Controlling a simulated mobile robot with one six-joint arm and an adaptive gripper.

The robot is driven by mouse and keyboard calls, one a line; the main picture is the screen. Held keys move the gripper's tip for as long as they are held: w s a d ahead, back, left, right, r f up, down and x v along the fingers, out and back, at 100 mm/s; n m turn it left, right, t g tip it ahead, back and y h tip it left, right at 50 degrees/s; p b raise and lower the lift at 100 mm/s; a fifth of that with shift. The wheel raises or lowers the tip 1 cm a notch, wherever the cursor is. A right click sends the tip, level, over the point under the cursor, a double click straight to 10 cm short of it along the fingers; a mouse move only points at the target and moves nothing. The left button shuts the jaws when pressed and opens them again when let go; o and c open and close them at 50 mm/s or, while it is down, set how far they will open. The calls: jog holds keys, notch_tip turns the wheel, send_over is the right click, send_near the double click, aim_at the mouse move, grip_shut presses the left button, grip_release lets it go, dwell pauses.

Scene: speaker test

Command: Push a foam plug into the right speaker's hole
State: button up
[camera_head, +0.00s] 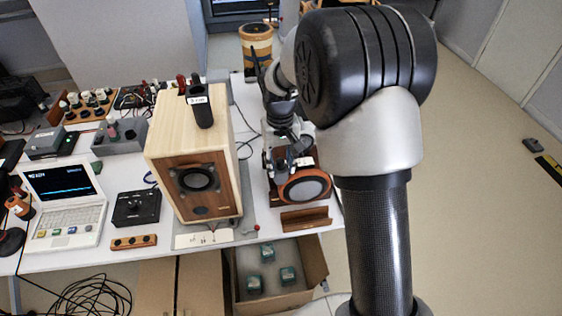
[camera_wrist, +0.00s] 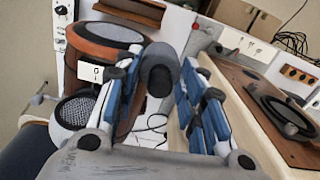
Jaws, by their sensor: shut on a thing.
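My gripper (camera_wrist: 160,95) is shut on a dark grey cylindrical foam plug (camera_wrist: 158,72), whose round end shows between the blue-padded fingers in the wrist view. In the head view my gripper (camera_head: 292,150) hangs over the right speaker, and the plug cannot be made out there. The plug appears apart from the speaker.
A tall pale wooden speaker (camera_head: 190,145) stands close left of my gripper, with black cylinders (camera_head: 200,106) on top. A small brown tray (camera_head: 305,218) lies in front. An open cardboard box (camera_head: 310,258) with teal blocks is below the table edge. A striped drum (camera_head: 257,50) stands behind.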

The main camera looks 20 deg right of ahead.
jog(key=s+a+f+n+g+h+b, duration=0.3)
jog(key=s+f+n+h+b, duration=0.15)
jog(key=s+f+n, duration=0.75)
jog(key=s+a+f+n+t+y+b, duration=0.1)
jog(key=a+f+n+t, duration=0.2)
jog(key=a+n+t, duration=0.45)
jog(key=a+f+n+t+y+b, duration=0.1)
jog(key=a+f+n+t+b, duration=0.15)
jog(key=a+n+t, duration=0.55)
jog(key=s+a+f+n+t+y, duration=0.1)
jog(key=a+f+n+t, duration=0.3)
jog(key=a+n+t, duration=0.35)
jog(key=w+g+b, duration=0.1)
jog(key=w+g, duration=0.1)
jog(key=w, duration=0.7)
jog(key=shift+w+a, duration=0.2)
jog(key=shift+a, duration=0.2)
jog(key=shift+w+d+f+b, duration=0.15)
jog(key=shift+w+b, duration=0.75)
jog(key=shift+w, duration=0.9)
dwell(1.4)
